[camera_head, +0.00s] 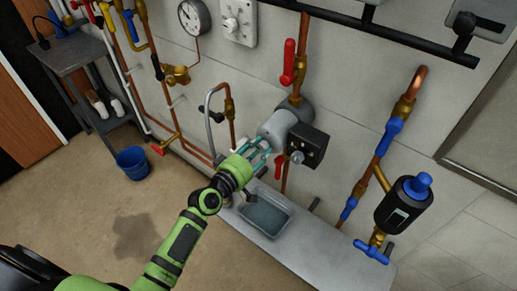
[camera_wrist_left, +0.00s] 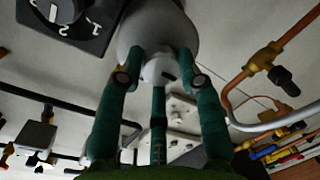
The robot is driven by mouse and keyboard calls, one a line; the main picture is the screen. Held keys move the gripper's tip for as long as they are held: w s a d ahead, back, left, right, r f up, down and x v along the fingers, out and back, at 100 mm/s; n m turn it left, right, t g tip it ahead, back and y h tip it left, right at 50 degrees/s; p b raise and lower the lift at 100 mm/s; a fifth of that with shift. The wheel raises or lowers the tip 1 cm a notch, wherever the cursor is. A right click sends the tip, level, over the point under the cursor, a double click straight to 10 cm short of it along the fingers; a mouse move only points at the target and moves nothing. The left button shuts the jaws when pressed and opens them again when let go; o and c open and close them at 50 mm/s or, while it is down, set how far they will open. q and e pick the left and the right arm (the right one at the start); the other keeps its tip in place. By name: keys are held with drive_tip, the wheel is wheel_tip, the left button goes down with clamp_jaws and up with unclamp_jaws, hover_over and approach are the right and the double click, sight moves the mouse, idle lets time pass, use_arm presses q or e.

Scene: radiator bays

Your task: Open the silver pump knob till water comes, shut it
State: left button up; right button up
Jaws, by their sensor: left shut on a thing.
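The grey pump (camera_head: 279,126) is mounted on the copper pipe at the wall, with a black control box (camera_head: 307,146) on its right side. My left gripper (camera_head: 260,148) reaches the front of the pump. In the left wrist view, the silver knob (camera_wrist_left: 160,70) with a dark slot sits between the teal fingers of my left gripper (camera_wrist_left: 160,82), which are shut on it. The knob is in front of the round pump body (camera_wrist_left: 157,30). In the head view the fingers hide the knob. I see no water running from it. My right gripper is not in view.
A grey tray (camera_head: 290,207) stands on the low ledge (camera_head: 298,252) under the pump. A blue bucket (camera_head: 132,163) is on the floor at left. A red-handled valve (camera_head: 288,62) is above the pump; a black and blue unit (camera_head: 404,205) is at right.

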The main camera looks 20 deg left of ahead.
use_arm(q)
drive_tip(key=shift+w+a+r+n, duration=0.1)
drive_tip(key=shift+a+r+n, duration=0.05)
drive_tip(key=shift+r+n, duration=0.2)
drive_tip(key=o, duration=1.1)
drive_tip(key=shift+c, duration=0.2)
drive_tip(key=shift+o, duration=0.3)
drive_tip(key=shift+f, duration=0.2)
drive_tip(key=shift+s+f, duration=0.1)
drive_tip(key=shift+s, duration=0.15)
drive_tip(key=v, duration=1.1)
drive_tip(key=shift+s, duration=0.25)
drive_tip(key=shift+a, duration=0.1)
